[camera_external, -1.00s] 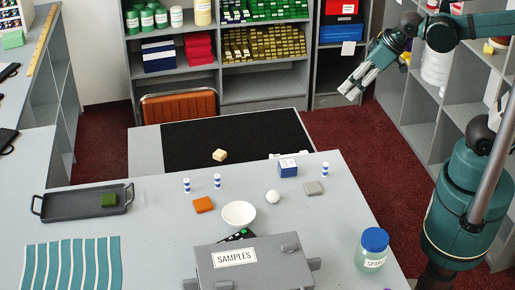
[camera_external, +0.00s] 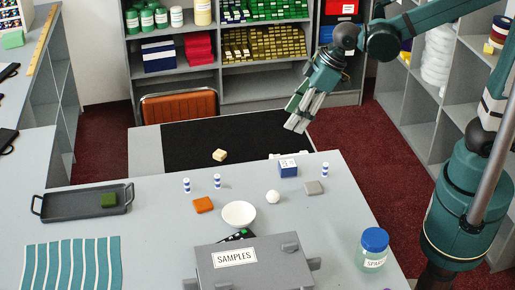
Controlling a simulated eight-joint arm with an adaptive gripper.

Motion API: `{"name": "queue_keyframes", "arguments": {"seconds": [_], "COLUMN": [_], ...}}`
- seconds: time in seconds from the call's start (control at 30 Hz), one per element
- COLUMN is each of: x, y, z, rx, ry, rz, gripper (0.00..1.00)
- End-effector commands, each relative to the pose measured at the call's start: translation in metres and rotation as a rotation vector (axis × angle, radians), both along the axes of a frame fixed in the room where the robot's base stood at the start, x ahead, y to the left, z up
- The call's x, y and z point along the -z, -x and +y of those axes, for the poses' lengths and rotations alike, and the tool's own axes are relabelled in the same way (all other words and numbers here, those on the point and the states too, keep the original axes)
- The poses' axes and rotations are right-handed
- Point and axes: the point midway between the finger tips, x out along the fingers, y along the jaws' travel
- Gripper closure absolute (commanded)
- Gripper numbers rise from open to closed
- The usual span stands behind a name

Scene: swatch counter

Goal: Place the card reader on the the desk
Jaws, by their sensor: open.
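A dark device with green keys, which looks like the card reader (camera_external: 240,236), lies on the grey desk (camera_external: 160,222). It shows just behind the SAMPLES box, which hides most of it. I cannot tell if it touches the box. My gripper (camera_external: 296,127) is open and empty, pointing down and left. In the picture it is above the desk's back edge and the blue box, well apart from the card reader.
The grey SAMPLES box (camera_external: 255,263) stands at the front, with a white bowl (camera_external: 239,213) behind it. A SPARE jar (camera_external: 373,249), white ball (camera_external: 273,196), blue box (camera_external: 288,168), striped cylinders and small blocks stand nearby. A dark tray (camera_external: 75,205) is left.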

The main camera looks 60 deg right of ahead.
Motion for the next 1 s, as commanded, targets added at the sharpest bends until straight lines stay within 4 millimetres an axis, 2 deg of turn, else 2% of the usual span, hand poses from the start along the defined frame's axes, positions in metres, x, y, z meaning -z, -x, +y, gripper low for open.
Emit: {"name": "queue_keyframes", "arguments": {"seconds": [0.03, 0.47, 0.67, 1.0], "x": [0.004, 0.046, 0.071, 0.119], "y": [-0.003, -0.01, -0.005, 0.016], "z": [0.015, 0.131, 0.187, 0.278], "rx": [-0.025, -0.218, -0.308, -0.457], "ry": [0.003, 0.024, 0.035, 0.052], "rz": [0.002, 0.032, 0.044, 0.063], "gripper": [0.48, 0.48, 0.48, 0.48]}}
